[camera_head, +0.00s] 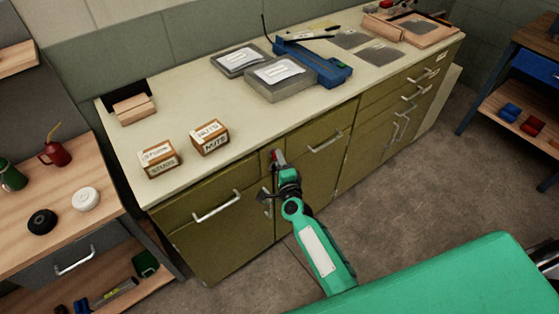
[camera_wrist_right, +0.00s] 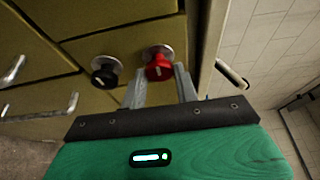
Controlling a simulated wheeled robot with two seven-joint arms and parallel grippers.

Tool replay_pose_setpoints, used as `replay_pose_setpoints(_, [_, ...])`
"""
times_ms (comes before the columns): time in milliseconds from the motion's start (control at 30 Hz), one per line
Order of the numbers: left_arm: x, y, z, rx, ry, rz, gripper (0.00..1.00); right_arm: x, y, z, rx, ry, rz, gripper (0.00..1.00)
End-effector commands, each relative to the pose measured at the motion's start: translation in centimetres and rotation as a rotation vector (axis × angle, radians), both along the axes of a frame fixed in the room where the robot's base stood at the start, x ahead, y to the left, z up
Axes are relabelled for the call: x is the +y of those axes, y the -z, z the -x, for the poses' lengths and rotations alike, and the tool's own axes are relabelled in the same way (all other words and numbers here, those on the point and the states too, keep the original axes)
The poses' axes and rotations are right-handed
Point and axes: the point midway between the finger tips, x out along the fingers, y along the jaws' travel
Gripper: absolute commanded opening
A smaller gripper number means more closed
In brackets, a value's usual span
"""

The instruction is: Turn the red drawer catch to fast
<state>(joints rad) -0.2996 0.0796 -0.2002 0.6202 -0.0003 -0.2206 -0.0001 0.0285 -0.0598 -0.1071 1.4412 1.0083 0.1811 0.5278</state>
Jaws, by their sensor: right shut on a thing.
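The red drawer catch (camera_head: 280,155) is a small red knob on the olive cabinet front, just below the countertop. In the right wrist view the red catch (camera_wrist_right: 158,67) has a pale pointer mark and sits on a round metal plate. My right gripper (camera_head: 282,164) reaches it from the front and is shut on it. In the wrist view the fingertips of my right gripper (camera_wrist_right: 161,76) are on either side of the knob, partly hiding it. I cannot read any fast marking. My left gripper is not in view.
A black knob (camera_wrist_right: 105,71) sits close beside the red catch. Drawer handles (camera_head: 217,206) stick out from the cabinet front. Boxes marked studs (camera_head: 160,160) and nuts (camera_head: 210,138) stand on the countertop (camera_head: 190,100) above. The floor (camera_head: 395,190) before the cabinet is clear.

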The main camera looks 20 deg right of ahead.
Motion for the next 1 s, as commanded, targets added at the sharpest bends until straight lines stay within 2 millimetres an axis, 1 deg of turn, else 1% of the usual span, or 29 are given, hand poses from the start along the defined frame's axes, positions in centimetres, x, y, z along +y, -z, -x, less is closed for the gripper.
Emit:
replay_pose_setpoints(167, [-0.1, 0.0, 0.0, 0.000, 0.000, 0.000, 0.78, 0.0, 0.1, 0.0, 0.002, 0.001, -0.001, 0.08])
replay_pose_setpoints(200, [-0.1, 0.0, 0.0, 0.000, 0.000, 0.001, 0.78, 0.0, 0.1, 0.0, 0.002, 0.001, -0.001, 0.36])
replay_pose_setpoints(267, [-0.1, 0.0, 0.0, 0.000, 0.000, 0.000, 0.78, 0.0, 0.1, 0.0, 0.002, 0.001, -0.001, 0.48])
replay_pose_setpoints(300, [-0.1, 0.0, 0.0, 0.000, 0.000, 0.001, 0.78, 0.0, 0.1, 0.0, 0.001, 0.001, -0.001, 0.52])
replay_pose_setpoints(533, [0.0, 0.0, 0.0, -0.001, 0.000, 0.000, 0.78, 0.0, 0.0, 0.0, 0.000, 0.001, 0.000, 0.52])
replay_pose_setpoints(667, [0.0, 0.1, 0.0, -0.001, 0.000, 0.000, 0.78, 0.0, 0.1, 0.5, 0.001, 0.001, 0.000, 0.52])
replay_pose_setpoints(767, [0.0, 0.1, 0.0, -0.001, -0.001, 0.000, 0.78, 0.1, 0.2, 1.6, 0.001, 0.001, -0.001, 0.52])
replay_pose_setpoints(867, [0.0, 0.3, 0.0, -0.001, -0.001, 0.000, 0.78, 0.1, 0.2, 3.2, 0.002, 0.002, -0.002, 0.52])
replay_pose_setpoints(1000, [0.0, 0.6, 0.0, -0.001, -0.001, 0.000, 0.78, 0.2, 0.2, 5.9, 0.002, 0.001, -0.002, 0.52])
